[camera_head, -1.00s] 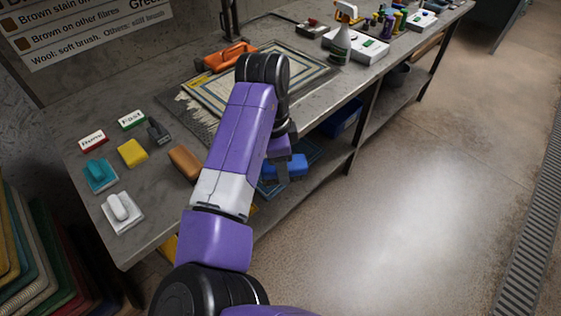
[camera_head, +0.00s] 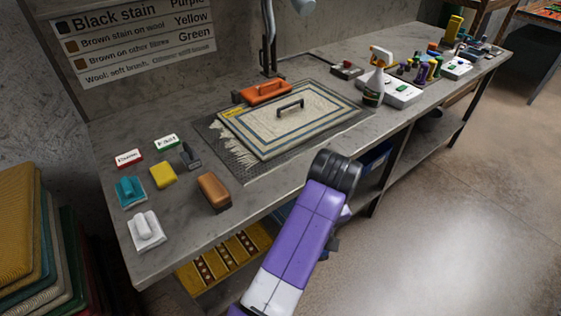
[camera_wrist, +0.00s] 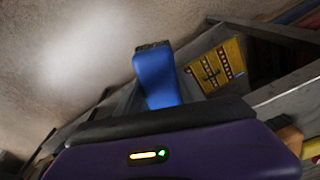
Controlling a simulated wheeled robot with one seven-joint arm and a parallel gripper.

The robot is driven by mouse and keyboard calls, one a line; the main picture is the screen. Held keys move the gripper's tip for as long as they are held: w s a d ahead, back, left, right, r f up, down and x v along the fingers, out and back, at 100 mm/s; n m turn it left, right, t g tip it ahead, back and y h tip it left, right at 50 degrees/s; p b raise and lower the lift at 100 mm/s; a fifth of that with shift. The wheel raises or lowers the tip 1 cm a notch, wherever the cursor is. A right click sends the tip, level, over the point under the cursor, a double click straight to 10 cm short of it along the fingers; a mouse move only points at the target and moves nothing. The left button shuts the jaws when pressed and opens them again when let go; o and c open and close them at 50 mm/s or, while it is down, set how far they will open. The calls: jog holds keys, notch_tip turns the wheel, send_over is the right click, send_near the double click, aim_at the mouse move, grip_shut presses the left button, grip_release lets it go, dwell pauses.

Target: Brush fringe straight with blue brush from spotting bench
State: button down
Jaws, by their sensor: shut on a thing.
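The blue brush (camera_wrist: 157,77) is held by my gripper (camera_wrist: 158,100), which is shut on it in the wrist view. A dark strip, perhaps bristles, shows at the brush's far end. In the head view my arm hides the brush and most of the gripper, in front of the bench's front edge. The rug (camera_head: 266,137) lies flat on a dark mesh mat on the spotting bench (camera_head: 100,165), with a dark handle on its middle. Its pale fringe (camera_head: 236,146) runs along the left edge and looks uneven and splayed. My gripper is apart from the fringe.
A spray bottle (camera_head: 375,80) stands right of the rug. Bare benchtop lies in front of it.

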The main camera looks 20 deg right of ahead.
jog(key=shift+s+a+n+p, duration=0.2)
jog(key=shift+s+n+p, duration=0.25)
jog(key=shift+p, duration=0.2)
jog(key=r+p, duration=0.1)
jog(key=p, duration=0.2)
jog(key=s+r+p, duration=0.1)
jog(key=p, duration=0.2)
jog(key=shift+a+r, duration=0.1)
jog(key=shift+r, duration=0.1)
jog(key=s+r+p, duration=0.1)
jog(key=r+p, duration=0.1)
jog(key=p, duration=0.4)
jog(key=shift+s, duration=0.1)
jog(key=shift+p, duration=0.5)
